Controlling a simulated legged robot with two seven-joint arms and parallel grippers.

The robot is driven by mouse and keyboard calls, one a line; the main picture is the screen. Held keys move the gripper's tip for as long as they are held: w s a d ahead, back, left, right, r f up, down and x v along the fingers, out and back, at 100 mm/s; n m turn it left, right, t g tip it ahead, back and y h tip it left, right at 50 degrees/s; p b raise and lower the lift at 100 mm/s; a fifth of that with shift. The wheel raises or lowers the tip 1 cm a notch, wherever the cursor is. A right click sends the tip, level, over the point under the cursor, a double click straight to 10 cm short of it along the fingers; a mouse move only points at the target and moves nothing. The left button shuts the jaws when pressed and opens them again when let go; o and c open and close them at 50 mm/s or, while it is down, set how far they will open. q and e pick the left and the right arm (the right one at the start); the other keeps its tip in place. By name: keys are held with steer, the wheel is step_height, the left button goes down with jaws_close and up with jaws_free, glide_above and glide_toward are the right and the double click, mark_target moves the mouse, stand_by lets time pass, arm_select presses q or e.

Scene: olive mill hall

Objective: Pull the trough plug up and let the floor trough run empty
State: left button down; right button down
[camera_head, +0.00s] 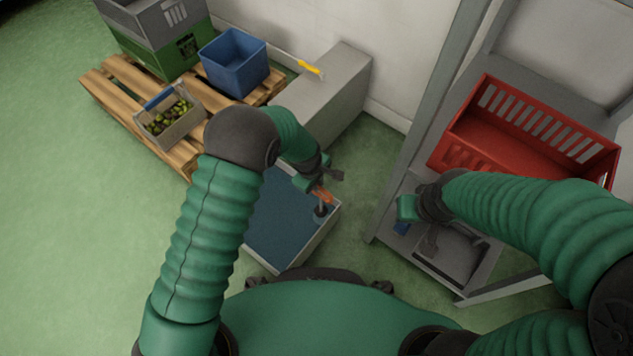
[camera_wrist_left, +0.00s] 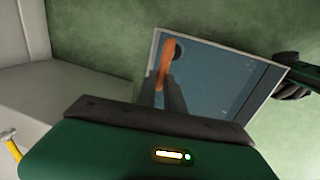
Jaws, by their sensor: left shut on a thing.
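The floor trough (camera_head: 280,228) is a shallow pale-rimmed box with dark blue water, below my left arm; it also shows in the left wrist view (camera_wrist_left: 225,80). The trough plug has an orange handle (camera_head: 322,194) above a dark round part (camera_head: 320,211) at the trough's right corner. In the left wrist view the orange handle (camera_wrist_left: 165,62) stands at the fingertips. My left gripper (camera_head: 325,181) is shut on the plug's handle. Whether the plug is seated or lifted I cannot tell. My right gripper (camera_head: 428,240) is over the lower shelf, away from the trough; its jaw opening is unclear.
A grey block (camera_head: 325,95) with a yellow-handled tool (camera_head: 311,69) stands behind the trough. A pallet (camera_head: 105,95) holds a blue bin (camera_head: 234,65), stacked crates and an olive crate (camera_head: 160,138). A rack at right holds a red crate (camera_head: 470,143). The left floor is clear.

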arm_select(q)
steer(key=shift+d+r, duration=0.1)
steer(key=c, duration=1.5)
jaws_free()
steer(key=shift+r, duration=0.2)
steer(key=shift+c, duration=0.2)
steer(key=shift+o, duration=0.4)
steer(key=shift+f, duration=0.1)
step_height(320, 180, up, 16)
steer(key=s+a+p, duration=0.2)
steer(key=p, duration=0.7)
steer(key=shift+s+r, duration=0.2)
steer(key=shift+s, duration=0.1)
steer(key=shift+s, duration=0.1)
